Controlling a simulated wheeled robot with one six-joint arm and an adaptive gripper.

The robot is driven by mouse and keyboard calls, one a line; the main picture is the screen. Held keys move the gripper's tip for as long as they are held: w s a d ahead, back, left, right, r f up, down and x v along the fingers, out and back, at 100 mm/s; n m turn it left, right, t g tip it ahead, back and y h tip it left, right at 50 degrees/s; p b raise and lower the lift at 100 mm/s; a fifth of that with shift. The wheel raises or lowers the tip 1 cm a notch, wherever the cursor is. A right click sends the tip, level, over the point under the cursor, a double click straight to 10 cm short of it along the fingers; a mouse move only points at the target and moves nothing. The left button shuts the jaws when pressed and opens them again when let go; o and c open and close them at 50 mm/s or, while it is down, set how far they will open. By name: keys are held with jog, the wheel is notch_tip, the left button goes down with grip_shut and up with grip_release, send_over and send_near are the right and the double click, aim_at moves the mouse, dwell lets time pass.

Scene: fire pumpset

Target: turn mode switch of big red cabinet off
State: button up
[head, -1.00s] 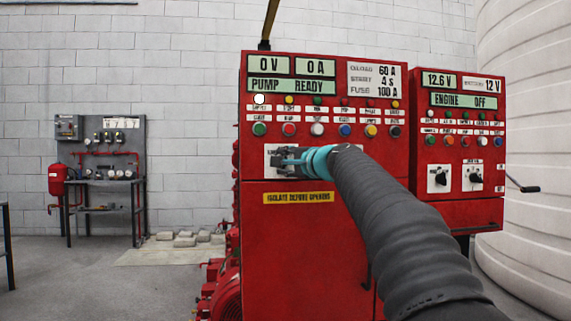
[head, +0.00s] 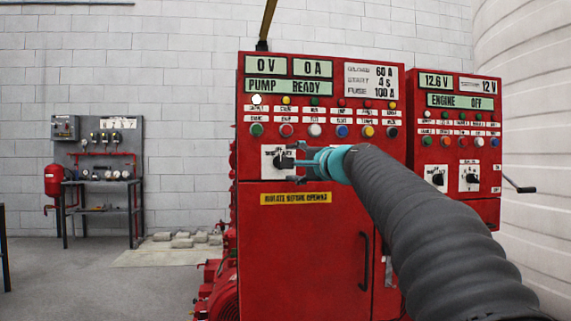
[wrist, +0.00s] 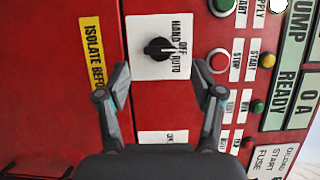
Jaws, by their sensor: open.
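The big red cabinet (head: 300,230) stands in the centre of the head view. Its mode switch (wrist: 157,48) is a black knob on a white plate marked HAND, OFF and AUTO in the wrist view. A pale pointer line on the knob points right, near the OFF label; its exact setting is hard to tell. The knob also shows in the head view (head: 280,161), just left of my fingers. My gripper (wrist: 161,72) is open and empty in front of the plate, one finger on each side of the knob in the wrist view. I cannot tell whether it touches.
Push buttons (head: 315,130) line the cabinet above the switch. A yellow ISOLATE label (head: 296,198) and a black door handle (head: 364,262) are below. A smaller red cabinet (head: 456,150) stands to the right. Open floor (head: 110,285) lies to the left.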

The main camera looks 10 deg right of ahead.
jog(key=v, duration=0.6)
jog(key=shift+s, duration=0.35)
jog(key=shift+d, duration=0.1)
